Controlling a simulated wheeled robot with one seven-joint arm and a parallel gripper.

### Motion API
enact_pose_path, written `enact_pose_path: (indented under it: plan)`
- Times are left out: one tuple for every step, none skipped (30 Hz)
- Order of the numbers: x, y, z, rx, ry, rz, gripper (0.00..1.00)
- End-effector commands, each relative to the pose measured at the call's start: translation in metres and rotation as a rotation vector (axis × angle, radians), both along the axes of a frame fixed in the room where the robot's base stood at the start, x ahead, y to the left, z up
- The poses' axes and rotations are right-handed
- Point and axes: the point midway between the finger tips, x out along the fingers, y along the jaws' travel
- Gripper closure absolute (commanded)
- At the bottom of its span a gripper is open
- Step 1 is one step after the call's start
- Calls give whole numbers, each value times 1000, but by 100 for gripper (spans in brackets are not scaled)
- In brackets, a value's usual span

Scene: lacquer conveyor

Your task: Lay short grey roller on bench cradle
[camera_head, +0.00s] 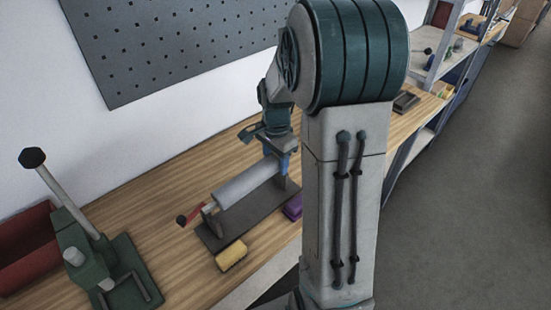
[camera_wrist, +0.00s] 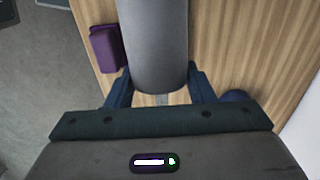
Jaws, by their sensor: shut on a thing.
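The grey roller (camera_head: 245,185) lies lengthwise above the dark plate of the bench cradle (camera_head: 230,237) in the head view. At its left end is a bracket with a red handle (camera_head: 187,217). My gripper (camera_head: 283,165) is at the roller's right end, partly hidden by my arm. In the wrist view the roller (camera_wrist: 155,45) runs up from between the fingers of my gripper (camera_wrist: 160,88), which is shut on it near one end. The cradle is not clear in the wrist view. I cannot tell whether the roller touches its supports.
A yellow block (camera_head: 231,256) sits in front of the cradle, and a purple block (camera_head: 292,207) is by its right end. A green lever press (camera_head: 85,245) and a red bin (camera_head: 28,250) stand at the left. Bare wood bench (camera_head: 160,190) lies behind the cradle.

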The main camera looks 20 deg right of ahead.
Motion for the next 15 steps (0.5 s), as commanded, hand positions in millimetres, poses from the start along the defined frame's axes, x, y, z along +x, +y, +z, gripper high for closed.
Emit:
enact_pose_path:
  plan:
    - [0, 0, -6, 0, 0, 0, 88]
    - [0, 0, -9, 0, -1, 0, 88]
    - [0, 0, -12, 0, -1, 1, 88]
    - [0, 0, -15, 0, -1, 1, 88]
    - [0, 0, -18, 0, -1, 1, 88]
    - [0, 0, -21, 0, -1, 1, 88]
    - [0, 0, -24, 0, -1, 1, 88]
    - [0, 0, -27, 0, 0, 1, 88]
    - [0, 0, -30, 0, 0, 1, 88]
    - [0, 0, -33, 0, 0, 1, 88]
    - [0, 0, -35, 0, 0, 1, 88]
    - [0, 0, -39, 0, 0, 1, 88]
    - [0, 0, -41, 0, 0, 1, 88]
    - [0, 0, -44, 0, 0, 1, 88]
    - [0, 0, -47, 0, -1, 2, 88]
